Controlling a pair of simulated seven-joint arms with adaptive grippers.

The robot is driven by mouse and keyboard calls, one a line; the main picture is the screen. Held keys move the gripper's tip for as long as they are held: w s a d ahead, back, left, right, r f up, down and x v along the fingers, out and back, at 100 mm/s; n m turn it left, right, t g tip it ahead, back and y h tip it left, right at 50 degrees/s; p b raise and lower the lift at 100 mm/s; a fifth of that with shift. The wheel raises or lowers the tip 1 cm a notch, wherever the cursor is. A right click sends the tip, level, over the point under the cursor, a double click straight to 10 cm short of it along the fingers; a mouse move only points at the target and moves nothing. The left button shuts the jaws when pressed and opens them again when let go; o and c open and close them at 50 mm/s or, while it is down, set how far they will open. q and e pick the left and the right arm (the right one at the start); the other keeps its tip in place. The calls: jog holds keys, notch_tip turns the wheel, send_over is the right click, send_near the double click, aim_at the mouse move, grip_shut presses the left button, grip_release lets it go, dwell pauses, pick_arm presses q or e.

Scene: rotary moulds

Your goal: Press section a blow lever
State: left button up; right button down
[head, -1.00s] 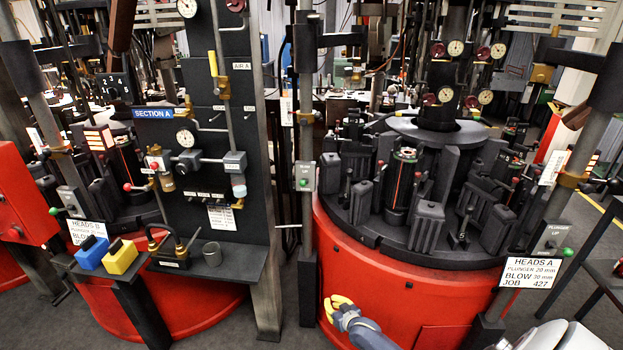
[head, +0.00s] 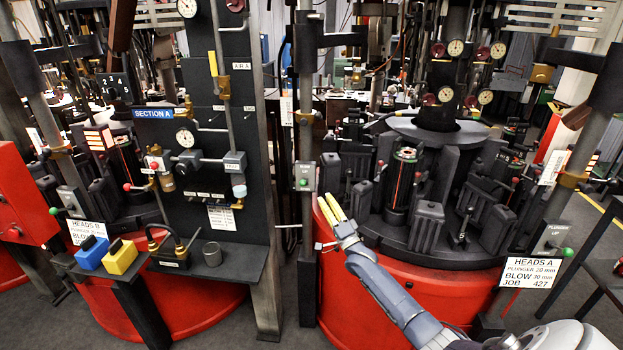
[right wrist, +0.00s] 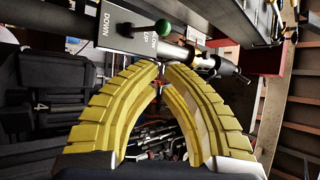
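A small grey lever box with a green knob (head: 304,183) is on the upright post left of the section A machine. The right wrist view shows a grey plate (right wrist: 118,22) marked DOWN and UP, with a green knob (right wrist: 151,31) on a lever just beyond the fingertips. My right gripper (head: 326,197) has yellow fingers and is just below and right of the box. In the right wrist view its fingertips (right wrist: 166,68) nearly meet, with nothing seen between them. The fingertips look apart from the knob. My left gripper is not in view.
Another lever box (head: 553,238) marked PLUNGER UP, with a green knob, is on the right post above the HEADS A sign (head: 529,272). The red machine base (head: 375,300) with black moulds stands right of the gripper. The SECTION A panel (head: 200,130) stands left.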

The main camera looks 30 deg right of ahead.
aim_at(304, 182)
jog(key=shift+w, duration=0.1)
dwell(0.4)
jog(key=shift+x, duration=4.9)
